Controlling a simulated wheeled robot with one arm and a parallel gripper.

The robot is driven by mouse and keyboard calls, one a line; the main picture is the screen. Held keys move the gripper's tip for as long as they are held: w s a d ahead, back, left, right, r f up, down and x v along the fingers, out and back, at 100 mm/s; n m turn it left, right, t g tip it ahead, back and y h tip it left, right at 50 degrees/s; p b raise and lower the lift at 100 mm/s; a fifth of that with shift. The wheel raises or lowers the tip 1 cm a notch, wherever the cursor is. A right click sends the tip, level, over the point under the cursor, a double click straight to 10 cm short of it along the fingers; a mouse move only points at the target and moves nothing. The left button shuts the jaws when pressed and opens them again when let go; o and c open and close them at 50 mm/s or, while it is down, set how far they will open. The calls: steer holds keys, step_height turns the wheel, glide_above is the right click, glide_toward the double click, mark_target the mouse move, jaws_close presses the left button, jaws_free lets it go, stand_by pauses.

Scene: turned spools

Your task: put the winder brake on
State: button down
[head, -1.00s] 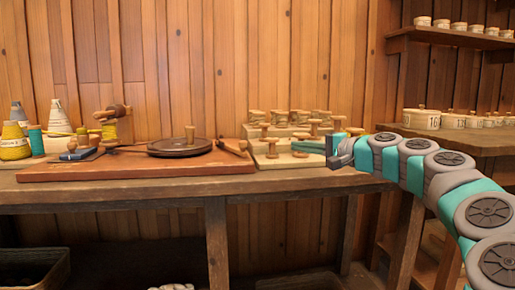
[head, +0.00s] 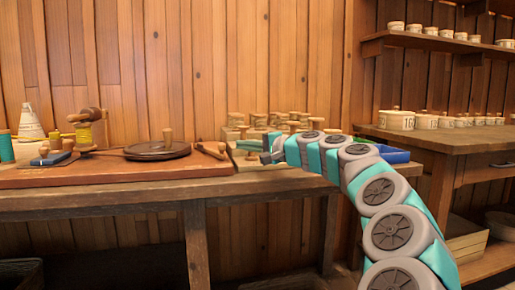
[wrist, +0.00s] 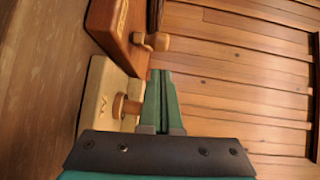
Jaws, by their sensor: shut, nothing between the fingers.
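The winder stands on a red-brown board (head: 120,178) on the bench. It has a dark round wheel (head: 157,151) with an upright knob and a yellow-wound spool (head: 86,133). A small wooden lever (head: 210,150), which may be the brake, sits at the board's right end. In the wrist view a wooden lever with a knob (wrist: 150,41) shows at the edge of the red-brown board, beyond my fingertips. My gripper (head: 268,157) is shut and empty, to the right of the board. Its green fingers (wrist: 163,78) are beside a pale block with a peg.
Several turned spools (head: 258,121) stand on a pale stepped rack right of the winder, close to my gripper. A blue tray (head: 395,155) lies behind my arm. A side table at right holds labelled tubs (head: 397,120). Thread cones (head: 31,122) stand at far left.

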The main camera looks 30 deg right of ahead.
steer(key=shift+w+a+f, duration=0.1)
steer(key=shift+w+a, duration=0.15)
steer(key=shift+a, duration=0.3)
steer(key=shift+w+a+f, duration=0.1)
steer(key=shift+w+a, duration=0.1)
steer(key=shift+a, duration=0.35)
steer(key=shift+a, duration=0.25)
steer(key=shift+s+a+r+m+t+h+p, duration=0.15)
steer(key=shift+a+m+h, duration=0.2)
steer(key=shift+a+h, duration=0.3)
steer(key=shift+w+a+m+t+h+p, duration=0.1)
steer(key=shift+a+m+h, duration=0.3)
steer(key=shift+a, duration=0.5)
steer(key=shift+s+a+r+m+t+h+p, duration=0.15)
steer(key=shift+a+m+h, duration=0.2)
steer(key=shift+a+h, duration=0.3)
steer(key=a+h, duration=0.1)
steer(key=a+m+h+p, duration=0.1)
steer(key=a, duration=0.1)
steer(key=shift+w+a+p, duration=0.2)
steer(key=shift+a+p, duration=0.05)
steer(key=shift+p, duration=0.05)
steer(key=shift+a+f+m+h+p, duration=0.15)
steer(key=shift+a+m+h+p, duration=0.35)
steer(key=shift+a+m+h, duration=0.15)
steer(key=shift+a, duration=0.1)
steer(key=shift+f, duration=0.1)
